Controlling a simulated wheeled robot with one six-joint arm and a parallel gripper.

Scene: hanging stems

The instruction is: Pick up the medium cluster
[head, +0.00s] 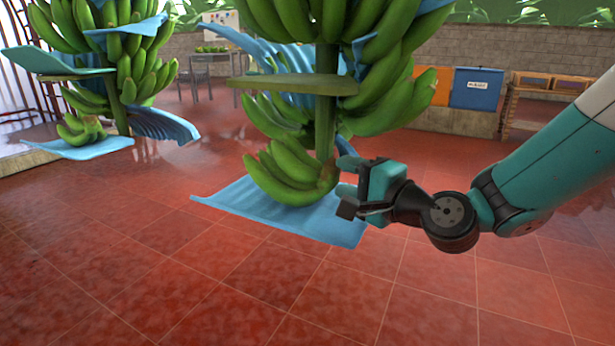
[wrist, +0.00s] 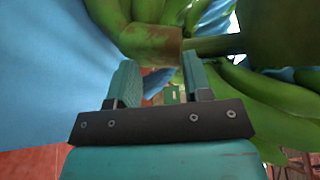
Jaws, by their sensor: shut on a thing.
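A hanging stem (head: 325,120) bears several clusters of green bananas. The lowest cluster on it (head: 285,175), which I take as the medium cluster, hangs at the stem's lower end, just above a blue sheet. My gripper (head: 347,178) reaches in from the right and is shut on this cluster at its crown. In the wrist view the two fingers (wrist: 158,68) stand either side of the brownish crown (wrist: 150,42). The fingers partly hide the crown, and I cannot tell whether it is still joined to the stem.
A blue sheet (head: 250,212) spreads below the cluster. A second hanging stem (head: 118,110) is at the left. The red tiled floor (head: 440,300) in front is clear.

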